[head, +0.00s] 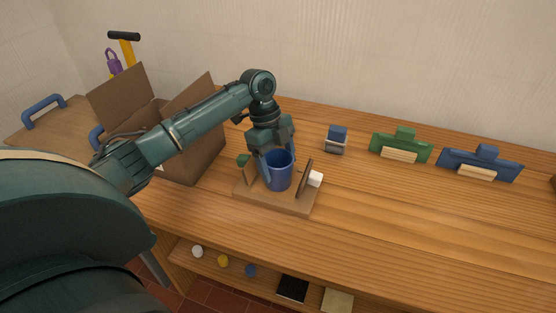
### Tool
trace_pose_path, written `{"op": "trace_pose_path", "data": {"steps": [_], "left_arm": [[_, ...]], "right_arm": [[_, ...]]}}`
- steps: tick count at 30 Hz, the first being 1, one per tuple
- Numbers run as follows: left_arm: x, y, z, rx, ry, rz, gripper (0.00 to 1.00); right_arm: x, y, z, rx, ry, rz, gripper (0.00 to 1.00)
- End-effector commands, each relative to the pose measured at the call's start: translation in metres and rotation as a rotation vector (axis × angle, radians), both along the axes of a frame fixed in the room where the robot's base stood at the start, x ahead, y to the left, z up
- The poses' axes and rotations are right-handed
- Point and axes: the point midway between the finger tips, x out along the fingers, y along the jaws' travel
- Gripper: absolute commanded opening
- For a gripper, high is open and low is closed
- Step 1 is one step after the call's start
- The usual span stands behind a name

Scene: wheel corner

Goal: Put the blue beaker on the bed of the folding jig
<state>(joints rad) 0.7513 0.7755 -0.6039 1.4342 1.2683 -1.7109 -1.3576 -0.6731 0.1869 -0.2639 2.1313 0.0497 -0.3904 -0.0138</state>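The blue beaker (280,176) is upright over the bed of the folding jig (286,204), between the jig's two upright parts. Its bottom looks at or very near the bed; I cannot tell whether it touches. My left gripper (271,164) points down at the beaker from above. One finger shows along the beaker's left side, and the other is mostly hidden. The gripper appears shut on the beaker's wall. The jig has a brown tilted plate (305,179) with a white block (316,179) on its right. My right gripper is not in view.
An open cardboard box (188,160) stands left, behind my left arm. A blue-grey block (336,139), a green holder (400,147) and a blue holder (480,163) stand along the back. A lower shelf holds small balls and flat pieces. The table right of the jig is clear.

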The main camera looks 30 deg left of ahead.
Motion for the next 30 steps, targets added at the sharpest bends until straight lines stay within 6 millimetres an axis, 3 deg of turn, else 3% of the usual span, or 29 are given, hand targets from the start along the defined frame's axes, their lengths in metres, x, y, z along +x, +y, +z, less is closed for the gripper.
{"op": "trace_pose_path", "data": {"steps": [6, 16, 30], "left_arm": [[0.000, 0.000, 0.000, 0.000, 0.001, 0.000, 0.89], [0.001, 0.001, 0.008, 0.000, -0.002, 0.001, 0.89], [0.005, 0.028, 0.095, 0.000, -0.003, 0.002, 0.89]], "right_arm": [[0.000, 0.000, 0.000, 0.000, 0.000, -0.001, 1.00], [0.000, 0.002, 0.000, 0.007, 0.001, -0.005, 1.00], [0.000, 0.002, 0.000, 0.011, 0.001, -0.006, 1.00]]}}
